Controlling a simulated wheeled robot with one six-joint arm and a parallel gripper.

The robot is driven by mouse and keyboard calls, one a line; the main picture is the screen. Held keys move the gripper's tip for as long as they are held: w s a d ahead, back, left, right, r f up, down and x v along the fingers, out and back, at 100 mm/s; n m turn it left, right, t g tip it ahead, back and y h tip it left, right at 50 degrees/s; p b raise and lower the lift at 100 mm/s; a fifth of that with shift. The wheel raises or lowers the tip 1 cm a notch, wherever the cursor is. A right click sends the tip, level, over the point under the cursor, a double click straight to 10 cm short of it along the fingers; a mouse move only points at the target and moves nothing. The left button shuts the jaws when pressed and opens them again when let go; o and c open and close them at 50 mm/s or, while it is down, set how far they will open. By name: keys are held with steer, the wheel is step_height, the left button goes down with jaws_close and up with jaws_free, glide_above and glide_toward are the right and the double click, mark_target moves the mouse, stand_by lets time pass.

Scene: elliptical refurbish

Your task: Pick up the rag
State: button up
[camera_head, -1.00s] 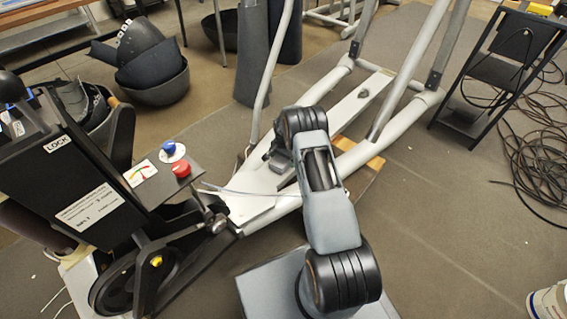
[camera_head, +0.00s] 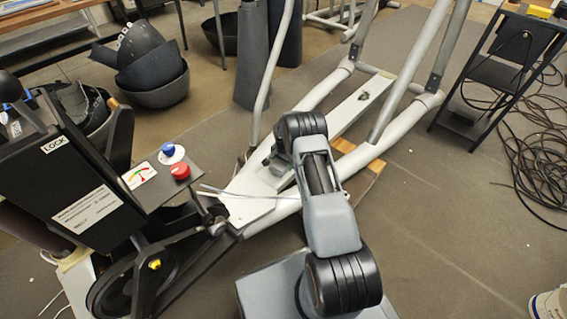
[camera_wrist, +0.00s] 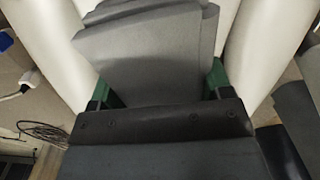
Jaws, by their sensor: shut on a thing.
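A grey folded rag (camera_wrist: 145,62) fills the upper middle of the wrist view. My gripper (camera_wrist: 160,88) has green fingers on either side of the rag and is shut on it. The fingertips are mostly hidden by the rag and the dark gripper body. In the head view my gripper (camera_head: 272,164) is small and partly hidden behind my wrist, over the white frame of the elliptical trainer (camera_head: 247,205). I cannot make out the rag in the head view.
A black console with a red button (camera_head: 180,171) and a blue button (camera_head: 167,149) stands at left. Dark bowls (camera_head: 158,92) sit behind it. A black stand (camera_head: 468,121) and loose cables (camera_head: 535,160) are at right. The floor at lower right is mostly clear.

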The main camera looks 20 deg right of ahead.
steer(key=shift+r+p, duration=0.3)
steer(key=shift+r, duration=0.2)
step_height(320, 180, up, 2)
steer(key=shift+r+p, duration=0.15)
steer(key=shift+p, duration=0.55)
steer(key=s+d+r+p, duration=0.5)
steer(key=d+r, duration=0.4)
steer(key=d, duration=0.3)
steer(key=shift+s+d+r, duration=0.3)
steer(key=shift+s+r, duration=0.05)
steer(key=shift+s, duration=0.25)
